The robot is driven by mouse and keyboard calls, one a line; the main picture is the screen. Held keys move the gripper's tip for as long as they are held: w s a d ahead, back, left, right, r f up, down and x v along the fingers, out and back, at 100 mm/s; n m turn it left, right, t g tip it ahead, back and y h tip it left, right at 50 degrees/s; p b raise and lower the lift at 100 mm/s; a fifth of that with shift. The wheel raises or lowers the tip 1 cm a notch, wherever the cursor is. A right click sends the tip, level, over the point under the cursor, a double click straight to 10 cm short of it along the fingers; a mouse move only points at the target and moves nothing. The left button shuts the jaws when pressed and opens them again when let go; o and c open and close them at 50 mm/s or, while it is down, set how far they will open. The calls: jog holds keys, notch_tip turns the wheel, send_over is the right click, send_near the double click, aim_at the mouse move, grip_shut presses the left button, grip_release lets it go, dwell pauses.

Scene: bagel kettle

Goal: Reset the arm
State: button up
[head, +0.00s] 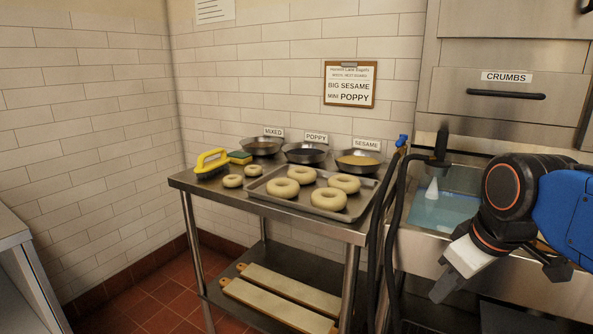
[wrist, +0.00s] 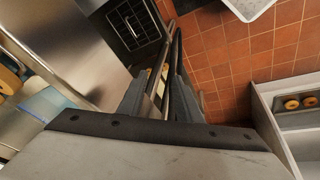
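My arm is at the right of the head view, in front of the sink and drawer front. My gripper (head: 446,286) points down and to the left there, clear of the table and apart from the bagels. In the wrist view my gripper (wrist: 160,84) shows two dark fingers with a gap between them. Nothing is held in the gap; a pipe or table leg and the floor show beyond it.
Black hoses (head: 390,230) hang between table and sink (head: 440,210). Red floor (wrist: 220,50) is open below.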

jog(key=s+f+m, duration=0.5)
jog(key=f, duration=0.4)
jog(key=shift+d+f+t, duration=0.3)
jog(key=shift+d+f, duration=0.05)
jog(key=shift+d, duration=0.05)
